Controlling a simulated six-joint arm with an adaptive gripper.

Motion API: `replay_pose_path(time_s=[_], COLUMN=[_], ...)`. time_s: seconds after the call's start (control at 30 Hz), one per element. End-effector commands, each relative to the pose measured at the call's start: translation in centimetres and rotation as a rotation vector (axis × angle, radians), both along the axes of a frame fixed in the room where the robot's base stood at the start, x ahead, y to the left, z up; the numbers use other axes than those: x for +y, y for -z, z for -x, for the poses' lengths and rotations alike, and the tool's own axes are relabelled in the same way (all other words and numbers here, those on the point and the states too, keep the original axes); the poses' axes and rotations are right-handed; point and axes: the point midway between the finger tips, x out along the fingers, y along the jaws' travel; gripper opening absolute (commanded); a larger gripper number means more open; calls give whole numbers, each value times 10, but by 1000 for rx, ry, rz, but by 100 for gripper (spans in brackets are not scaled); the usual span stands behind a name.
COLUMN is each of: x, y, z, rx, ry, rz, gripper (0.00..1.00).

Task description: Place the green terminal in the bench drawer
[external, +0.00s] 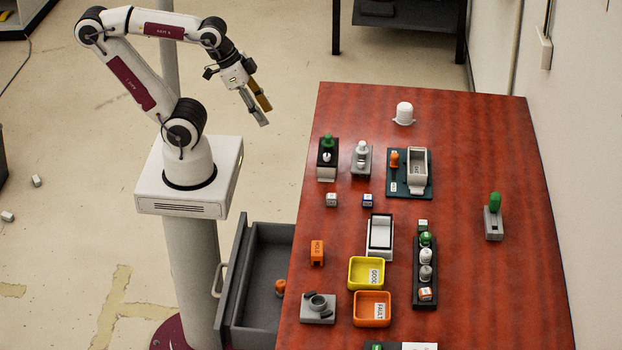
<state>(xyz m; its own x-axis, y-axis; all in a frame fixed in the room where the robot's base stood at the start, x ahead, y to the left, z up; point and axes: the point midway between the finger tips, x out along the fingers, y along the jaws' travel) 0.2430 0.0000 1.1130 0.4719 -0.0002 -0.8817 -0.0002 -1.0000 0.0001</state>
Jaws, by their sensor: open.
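Several green items stand on the red-brown bench, and I cannot tell which is the green terminal. A green-topped piece (328,142) stands in a black holder at the back left. An upright green piece (495,202) stands on a grey block at the right. A round green-topped piece (426,239) sits in a dark rack. Another green bit (376,347) shows at the bottom edge, mostly cut off. The bench drawer (256,309) is pulled open at the bench's left side, with a small orange-brown piece (281,287) inside. My gripper (265,115) is open and empty, above the floor left of the bench.
Yellow (353,280) and orange (358,320) bins stand at the front middle. A dark tray (393,192) with a light box, an orange block (317,252) and a grey fixture (317,314) are also on the bench. The bench's right side is mostly clear.

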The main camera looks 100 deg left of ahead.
Motion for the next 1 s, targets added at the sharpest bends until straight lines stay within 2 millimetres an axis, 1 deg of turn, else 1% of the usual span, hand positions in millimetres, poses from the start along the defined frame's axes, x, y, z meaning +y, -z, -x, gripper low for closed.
replay_pose_path(time_s=[0.17, 0.47, 0.77, 1.0], x=[-2, -10, -19, -26], y=[2, 21, 37, 48], z=[0, -8, -33, -63], rx=[7, 103, 206, 255], ry=[9, 43, 90, 119], rz=[0, -3, -24, -48], gripper=[40, 40, 40, 40])
